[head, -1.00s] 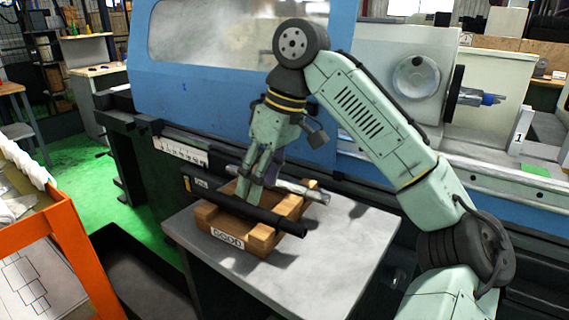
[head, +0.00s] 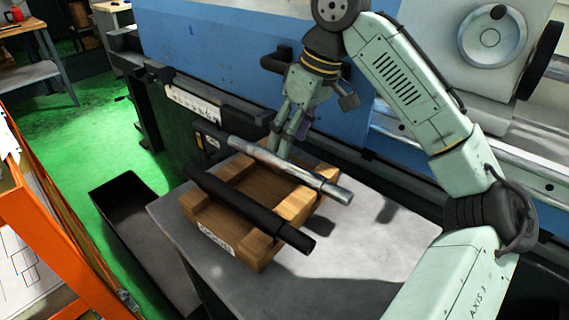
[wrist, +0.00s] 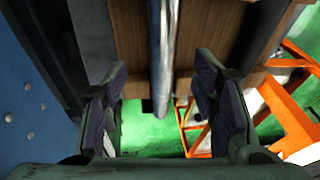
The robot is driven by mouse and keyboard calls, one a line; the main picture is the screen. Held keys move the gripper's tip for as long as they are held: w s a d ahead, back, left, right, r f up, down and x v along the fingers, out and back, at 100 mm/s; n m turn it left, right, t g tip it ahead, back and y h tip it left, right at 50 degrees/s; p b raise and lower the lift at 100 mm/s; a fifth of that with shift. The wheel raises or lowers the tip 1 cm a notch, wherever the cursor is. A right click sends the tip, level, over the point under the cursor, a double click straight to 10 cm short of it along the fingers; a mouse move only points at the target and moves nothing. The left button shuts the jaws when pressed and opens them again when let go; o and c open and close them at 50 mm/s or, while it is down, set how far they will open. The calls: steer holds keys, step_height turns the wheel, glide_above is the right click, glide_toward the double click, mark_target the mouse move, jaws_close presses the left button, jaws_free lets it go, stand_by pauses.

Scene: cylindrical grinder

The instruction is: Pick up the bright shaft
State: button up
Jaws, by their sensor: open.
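The bright shaft (head: 290,170) is a shiny metal bar lying across the far side of a wooden cradle (head: 244,250), next to a black shaft (head: 250,212). My gripper (head: 286,143) is open and empty, pointing down at the bright shaft's far side in the head view. One fingertip is partly hidden behind the shaft there. In the wrist view the bright shaft (wrist: 162,60) runs lengthwise between the two spread fingers of my gripper (wrist: 162,75), with a gap on each side. I cannot tell the remaining height exactly.
The cradle stands on a grey table (head: 365,235) with bare surface to its right. The blue machine cover (head: 215,55) rises close behind my gripper.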

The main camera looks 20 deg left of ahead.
mark_target(287, 160)
steer(key=x, duration=0.1)
steer(key=p+x, duration=0.1)
steer(key=x, duration=0.3)
steer(key=shift+s+d, duration=0.35)
steer(key=shift+a+f, duration=0.1)
steer(key=shift+f, duration=0.3)
steer(key=shift+c, duration=0.2)
jaws_close()
steer(key=shift+w+r, duration=0.1)
steer(key=shift+r, duration=0.1)
